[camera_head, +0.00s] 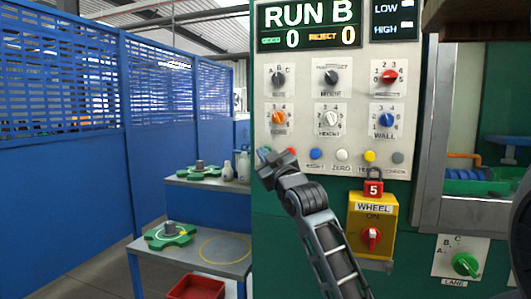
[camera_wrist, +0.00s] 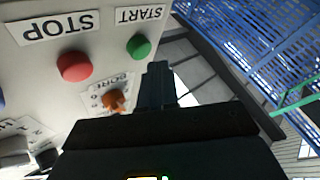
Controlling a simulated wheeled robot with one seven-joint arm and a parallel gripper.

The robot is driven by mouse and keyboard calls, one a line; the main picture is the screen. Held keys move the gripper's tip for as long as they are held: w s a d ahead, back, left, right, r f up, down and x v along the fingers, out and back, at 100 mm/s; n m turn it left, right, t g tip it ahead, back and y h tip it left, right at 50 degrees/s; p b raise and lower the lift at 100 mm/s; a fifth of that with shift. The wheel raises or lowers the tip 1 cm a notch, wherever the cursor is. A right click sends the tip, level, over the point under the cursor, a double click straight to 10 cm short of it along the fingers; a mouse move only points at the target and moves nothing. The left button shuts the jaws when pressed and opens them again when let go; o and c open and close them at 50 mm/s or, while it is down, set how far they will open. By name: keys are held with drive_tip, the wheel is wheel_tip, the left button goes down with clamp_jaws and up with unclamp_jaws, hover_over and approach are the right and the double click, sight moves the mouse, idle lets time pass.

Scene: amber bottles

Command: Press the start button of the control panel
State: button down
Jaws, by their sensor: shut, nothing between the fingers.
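The control panel (camera_head: 300,85) is a pale upright face on a green cabinet. The green start button (camera_wrist: 139,46), beside its START label (camera_wrist: 140,14), shows in the wrist view, where the lettering is upside down. The red stop button (camera_wrist: 74,66) is to its left there. My gripper (camera_wrist: 158,66) is shut and empty, its fingertips just below and right of the green button in that picture; I cannot tell whether they touch the panel. In the head view my gripper (camera_head: 267,160) is at the panel's lower left corner and largely hides the start button.
Blue (camera_head: 315,154), white (camera_head: 342,155) and yellow (camera_head: 369,156) buttons continue the row. Knobs, including an orange one (camera_head: 279,118), are above it. A yellow wheel switch box (camera_head: 373,225) with a red padlock (camera_head: 373,188) stands out below. Blue fencing and grey shelves are left.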

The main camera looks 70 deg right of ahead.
drive_tip(key=shift+a, duration=0.1)
drive_tip(key=shift+s+a, duration=0.2)
drive_tip(key=shift+a, duration=2.2)
drive_tip(key=s+a+f+m+y, duration=0.1)
drive_tip(key=a+f+y, duration=0.2)
drive_tip(key=a+f, duration=0.85)
drive_tip(key=a+f+m+y, duration=0.1)
drive_tip(key=a+f+y, duration=0.2)
drive_tip(key=a+f, duration=0.9)
drive_tip(key=s+a+f+n+y, duration=0.1)
drive_tip(key=s+a+f+y, duration=0.2)
drive_tip(key=s+a, duration=0.85)
drive_tip(key=s+a+n+g+y, duration=0.1)
drive_tip(key=s+a+n+y, duration=0.3)
drive_tip(key=s, duration=1)
drive_tip(key=shift+s+a+f+y, duration=0.4)
drive_tip(key=shift+a+y, duration=0.3)
drive_tip(key=shift+a, duration=0.4)
